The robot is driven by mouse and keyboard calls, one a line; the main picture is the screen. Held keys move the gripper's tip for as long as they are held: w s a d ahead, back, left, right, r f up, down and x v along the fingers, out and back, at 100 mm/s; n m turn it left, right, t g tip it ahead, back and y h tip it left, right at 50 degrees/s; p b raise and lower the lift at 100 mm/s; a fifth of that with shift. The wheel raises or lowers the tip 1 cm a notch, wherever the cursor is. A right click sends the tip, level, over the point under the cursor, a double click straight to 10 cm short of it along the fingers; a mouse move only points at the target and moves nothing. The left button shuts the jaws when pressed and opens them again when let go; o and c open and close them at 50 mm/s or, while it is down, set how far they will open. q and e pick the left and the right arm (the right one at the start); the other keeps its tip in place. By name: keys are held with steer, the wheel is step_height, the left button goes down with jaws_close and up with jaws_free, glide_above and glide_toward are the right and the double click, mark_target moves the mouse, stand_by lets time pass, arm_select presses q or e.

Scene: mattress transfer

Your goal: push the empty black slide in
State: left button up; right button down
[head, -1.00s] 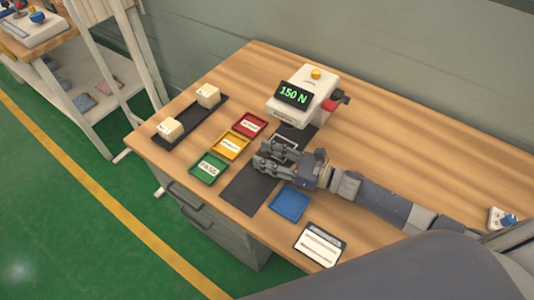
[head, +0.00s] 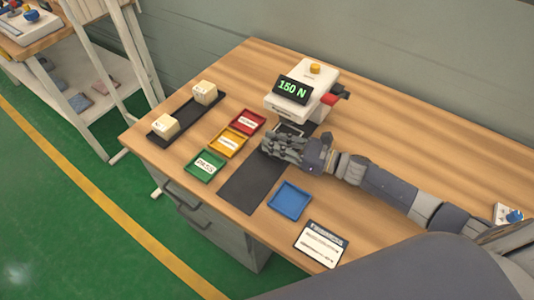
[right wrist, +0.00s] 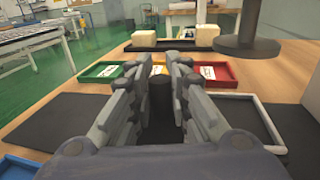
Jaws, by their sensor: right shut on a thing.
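The black slide (right wrist: 238,112), with a pale rim and a bare black floor, lies right of my gripper in the right wrist view. In the head view its pale rim (head: 292,129) shows just in front of the tester (head: 305,88), which reads 150 N. The far part of the slide is hidden under the tester. My right gripper (head: 272,147) is at the slide's near side. Its fingers (right wrist: 162,68) are shut around a dark upright post (right wrist: 161,98), which looks like the slide's handle. My left gripper is not in view.
Red (head: 246,122), yellow (head: 227,142) and green (head: 206,165) trays lie left of the black mat (head: 245,190). A blue tray (head: 289,200) and a card (head: 320,243) lie near the front edge. A black rack (head: 190,120) holds two pale blocks.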

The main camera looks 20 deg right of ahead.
steer(key=shift+w+d+f, duration=0.15)
steer(key=shift+d, duration=0.15)
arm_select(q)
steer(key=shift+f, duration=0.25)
arm_select(e)
steer(key=shift+r, duration=0.2)
steer(key=c, duration=1.5)
jaws_free()
steer(key=shift+w+d, duration=0.1)
steer(key=shift+d, duration=0.1)
steer(key=shift+s, duration=0.2)
steer(key=v, duration=1.2)
steer(key=shift+w, duration=0.1)
